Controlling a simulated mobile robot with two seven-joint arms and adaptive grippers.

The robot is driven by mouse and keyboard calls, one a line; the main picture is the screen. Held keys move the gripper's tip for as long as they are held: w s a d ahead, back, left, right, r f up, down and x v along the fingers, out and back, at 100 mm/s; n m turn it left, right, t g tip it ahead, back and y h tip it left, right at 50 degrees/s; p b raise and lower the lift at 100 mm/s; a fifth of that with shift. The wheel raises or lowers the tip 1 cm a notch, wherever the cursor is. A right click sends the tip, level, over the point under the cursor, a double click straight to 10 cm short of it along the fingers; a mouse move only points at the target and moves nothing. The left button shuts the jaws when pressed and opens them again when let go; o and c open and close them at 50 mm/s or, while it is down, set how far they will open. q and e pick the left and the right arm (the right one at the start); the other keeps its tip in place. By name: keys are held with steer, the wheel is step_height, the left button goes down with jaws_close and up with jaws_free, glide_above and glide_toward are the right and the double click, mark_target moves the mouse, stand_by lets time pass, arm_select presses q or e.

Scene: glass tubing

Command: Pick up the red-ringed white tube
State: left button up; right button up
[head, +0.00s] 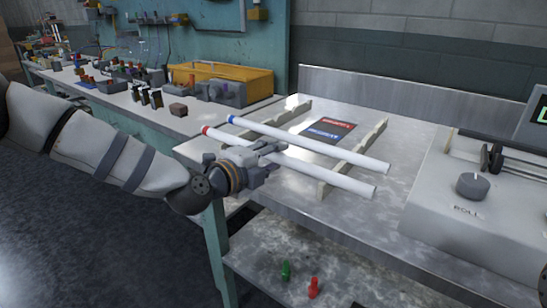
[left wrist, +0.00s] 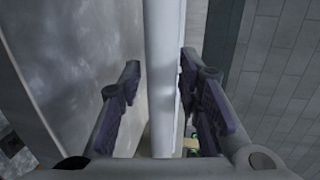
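The red-ringed white tube (head: 335,179) lies across two notched rails, its red end at the left. A blue-ringed white tube (head: 340,153) lies roughly parallel behind it. My left gripper (head: 272,152) is at the red-ringed tube, left of the near rail, and hides part of it. In the left wrist view a white tube (left wrist: 165,70) runs between the two fingers of my left gripper (left wrist: 160,68), which are apart with gaps beside the tube. No ring shows in that view. My right gripper is not in view.
The tubes rest on a near notched rail (head: 352,160) and a far rail (head: 290,114) on the metal table (head: 262,188). A red and blue card (head: 328,130) lies between the rails. A machine with a roll knob (head: 473,186) stands at the right.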

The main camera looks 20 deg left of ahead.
arm_select(q)
steer(key=shift+w+d+f, duration=0.1)
steer(key=shift+w+f, duration=0.1)
steer(key=shift+w, duration=0.15)
steer(key=shift+r, duration=0.2)
jaws_close()
